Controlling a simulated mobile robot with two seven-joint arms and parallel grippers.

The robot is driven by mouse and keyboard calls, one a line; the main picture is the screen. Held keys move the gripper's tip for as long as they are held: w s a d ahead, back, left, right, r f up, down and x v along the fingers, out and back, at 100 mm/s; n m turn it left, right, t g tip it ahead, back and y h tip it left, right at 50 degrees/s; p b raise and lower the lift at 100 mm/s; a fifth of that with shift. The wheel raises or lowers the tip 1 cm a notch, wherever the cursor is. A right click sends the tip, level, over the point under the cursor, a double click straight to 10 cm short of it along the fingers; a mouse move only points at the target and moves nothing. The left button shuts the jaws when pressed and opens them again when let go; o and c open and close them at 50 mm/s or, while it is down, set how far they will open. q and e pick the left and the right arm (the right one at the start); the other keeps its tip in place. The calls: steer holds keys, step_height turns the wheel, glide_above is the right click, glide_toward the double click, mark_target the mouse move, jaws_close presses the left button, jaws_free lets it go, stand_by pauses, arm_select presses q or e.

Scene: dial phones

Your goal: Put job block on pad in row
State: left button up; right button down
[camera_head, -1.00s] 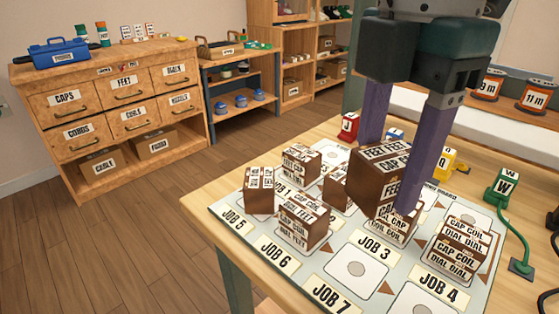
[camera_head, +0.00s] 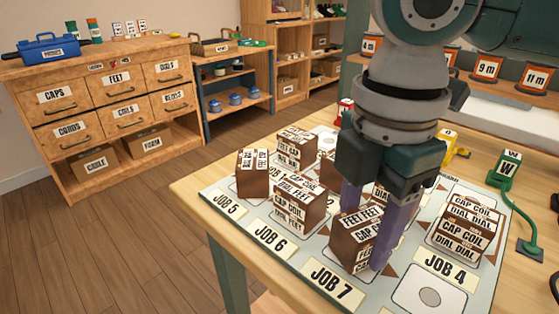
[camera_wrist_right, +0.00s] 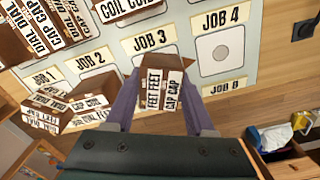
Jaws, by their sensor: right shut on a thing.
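My right gripper (camera_head: 366,230) is shut on a brown job block (camera_head: 352,243) with white labels reading FEET FEET and CAP. It holds the block upright over the pad beside the JOB 7 label (camera_head: 331,279). The block hides that pad, and I cannot tell whether it touches it. In the right wrist view the held block (camera_wrist_right: 165,88) is between the fingers, just below the JOB 3 label (camera_wrist_right: 150,40). The board (camera_head: 385,298) carries the job pads. An empty pad (camera_head: 429,296) lies beside the JOB 4 label. My left gripper is not in view.
Other labelled blocks stand on the board: a JOB 5 block (camera_head: 252,175), a JOB 6 block (camera_head: 300,203) and a stack (camera_head: 464,226) beyond JOB 4. A green W phone (camera_head: 508,168) with a cord stands at right. A drawer cabinet (camera_head: 105,110) is at back left.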

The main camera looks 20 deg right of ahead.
mark_target(366, 222)
steer(key=shift+f, duration=0.1)
steer(key=shift+c, duration=1.3)
jaws_free()
step_height(366, 222, up, 11)
steer(key=p, duration=0.3)
steer(key=shift+p, duration=0.3)
steer(key=shift+r, duration=0.65)
